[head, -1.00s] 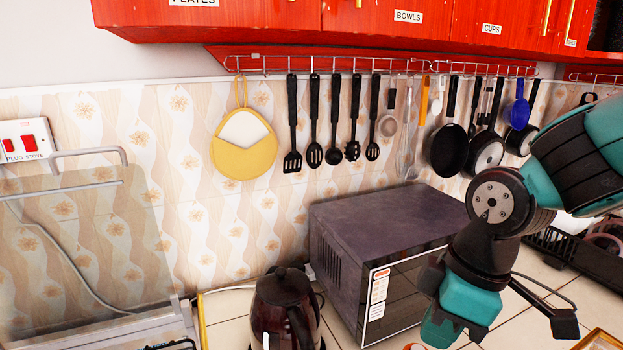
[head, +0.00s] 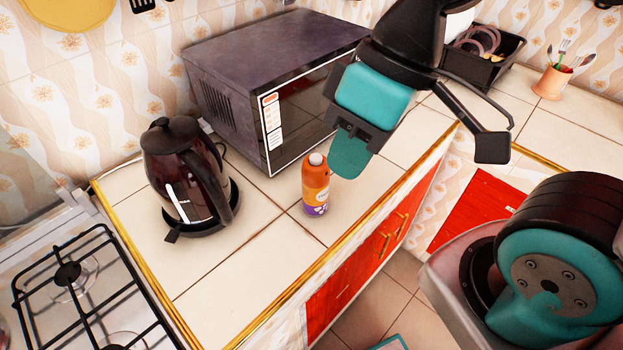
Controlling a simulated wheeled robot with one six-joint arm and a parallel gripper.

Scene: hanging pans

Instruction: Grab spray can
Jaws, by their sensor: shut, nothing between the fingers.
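The spray can (head: 315,186), orange with a white cap and a purple and white lower label, stands upright on the tiled counter in front of the microwave. My gripper (head: 350,155) is above and to the right of the can in the head view, with its teal fingertip pointing down and close to the can's upper right side in the picture. I cannot tell how far apart in depth they are. The gripper is shut and empty. The can is fully visible.
A dark microwave (head: 250,75) stands behind the can. A black dish rack (head: 485,50) and a utensil cup (head: 552,82) are at the right.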

